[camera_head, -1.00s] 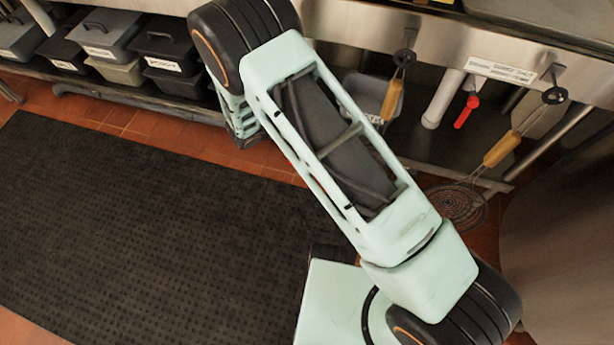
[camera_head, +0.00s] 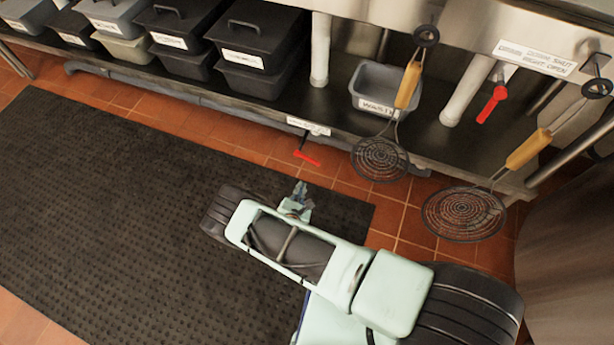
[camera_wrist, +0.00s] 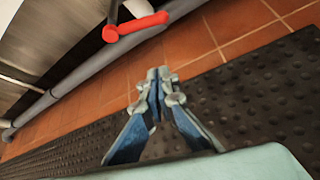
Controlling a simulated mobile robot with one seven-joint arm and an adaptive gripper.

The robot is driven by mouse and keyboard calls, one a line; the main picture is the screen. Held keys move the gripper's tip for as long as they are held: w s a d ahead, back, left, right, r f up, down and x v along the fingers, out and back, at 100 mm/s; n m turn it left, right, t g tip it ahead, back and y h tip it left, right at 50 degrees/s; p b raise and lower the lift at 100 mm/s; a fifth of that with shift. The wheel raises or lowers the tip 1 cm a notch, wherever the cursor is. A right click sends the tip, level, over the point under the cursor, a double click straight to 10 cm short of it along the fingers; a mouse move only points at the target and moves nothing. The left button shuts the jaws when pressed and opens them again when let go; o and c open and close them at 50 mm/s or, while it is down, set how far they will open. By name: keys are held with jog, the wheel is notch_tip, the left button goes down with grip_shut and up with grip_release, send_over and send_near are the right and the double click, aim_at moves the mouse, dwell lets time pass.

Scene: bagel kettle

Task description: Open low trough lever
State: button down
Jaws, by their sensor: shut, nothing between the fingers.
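A low red lever (camera_head: 307,157) sits under the front edge of the lower shelf, below a small white label (camera_head: 309,126). The same red lever (camera_wrist: 135,26) shows large at the top of the wrist view. A second red lever (camera_head: 493,104) hangs higher at the right, beside a white pipe and below a larger label (camera_head: 537,58). My gripper (camera_head: 300,190) is just in front of the low lever, above the mat's far edge, and does not touch it. In the wrist view my gripper (camera_wrist: 159,74) has its fingertips together, with nothing between them.
A grey pipe (camera_head: 180,97) runs along under the shelf. Two skimmers with wooden handles hang at the right, their wire discs (camera_head: 380,159) near the low lever. Black lidded bins (camera_head: 258,44) and a grey tub (camera_head: 383,85) stand on the shelf. The black mat (camera_head: 110,200) is clear.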

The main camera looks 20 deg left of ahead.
jog(key=d+b+x, duration=0.1)
jog(key=b+x, duration=0.3)
jog(key=x, duration=0.5)
jog(key=shift+w+d+r, duration=0.1)
jog(key=shift+w+r, duration=0.2)
jog(key=shift+r, duration=0.6)
jog(key=shift+w+d+r, duration=0.1)
jog(key=shift+w+r, duration=0.15)
jog(key=shift+r, duration=0.65)
